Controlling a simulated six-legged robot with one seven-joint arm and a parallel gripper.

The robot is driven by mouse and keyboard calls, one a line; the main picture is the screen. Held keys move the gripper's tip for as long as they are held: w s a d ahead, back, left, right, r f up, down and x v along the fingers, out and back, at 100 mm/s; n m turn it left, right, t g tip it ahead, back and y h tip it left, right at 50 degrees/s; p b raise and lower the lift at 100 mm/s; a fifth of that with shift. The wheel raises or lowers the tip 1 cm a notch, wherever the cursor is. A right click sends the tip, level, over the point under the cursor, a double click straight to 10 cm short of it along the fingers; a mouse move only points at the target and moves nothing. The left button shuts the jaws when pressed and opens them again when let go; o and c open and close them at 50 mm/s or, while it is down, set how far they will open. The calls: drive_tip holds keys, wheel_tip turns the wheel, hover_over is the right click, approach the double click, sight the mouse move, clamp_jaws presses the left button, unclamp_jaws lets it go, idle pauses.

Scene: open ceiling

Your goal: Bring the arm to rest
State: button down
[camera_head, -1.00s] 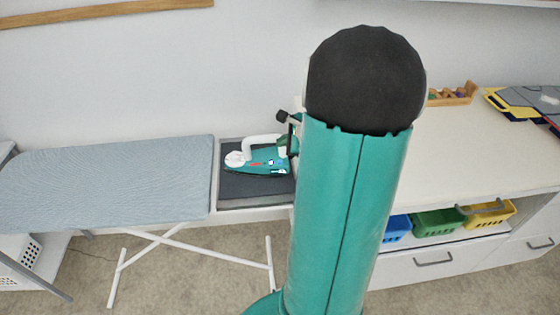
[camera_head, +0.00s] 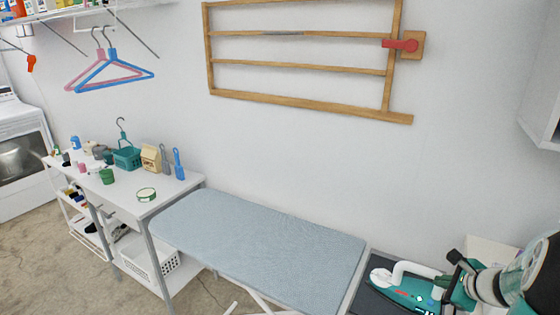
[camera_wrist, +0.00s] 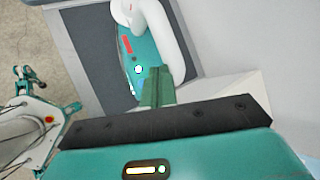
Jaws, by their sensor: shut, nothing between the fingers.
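My gripper (camera_wrist: 157,88) shows in the wrist view as two green fingers pressed together with nothing between them. Just past the fingertips is a teal and white iron (camera_wrist: 138,52); the picture does not show clearly whether they touch it. In the head view the iron (camera_head: 403,290) lies on a dark rest pad (camera_head: 368,300) at the lower right. My arm enters at the right edge there, with its end close beside the iron's handle.
A blue-grey ironing board (camera_head: 260,245) stands left of the iron. Beyond it is a white table (camera_head: 150,205) with several small items. A wooden rack (camera_head: 300,64) hangs on the wall, and pink and blue hangers (camera_head: 110,80) hang at upper left.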

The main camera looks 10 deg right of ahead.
drive_tip(key=w+a+r+n+g+y, duration=0.1)
drive_tip(key=a+r+n, duration=0.35)
drive_tip(key=a, duration=0.55)
drive_tip(key=a+r+n+g+y, duration=0.1)
drive_tip(key=a+r+n, duration=0.2)
drive_tip(key=a+n, duration=0.45)
drive_tip(key=s+a+r+n+h, duration=0.1)
drive_tip(key=s+a+r+n, duration=0.2)
drive_tip(key=s+a+n, duration=0.3)
drive_tip(key=s+a+r+n+g+h, duration=0.1)
drive_tip(key=s+a+r+n, duration=0.2)
drive_tip(key=s+a+n, duration=0.3)
drive_tip(key=a+n, duration=0.2)
drive_tip(key=a, duration=0.3)
drive_tip(key=shift+s+r+n+g, duration=0.15)
drive_tip(key=shift+s+n+g, duration=0.1)
drive_tip(key=shift+n+g, duration=0.05)
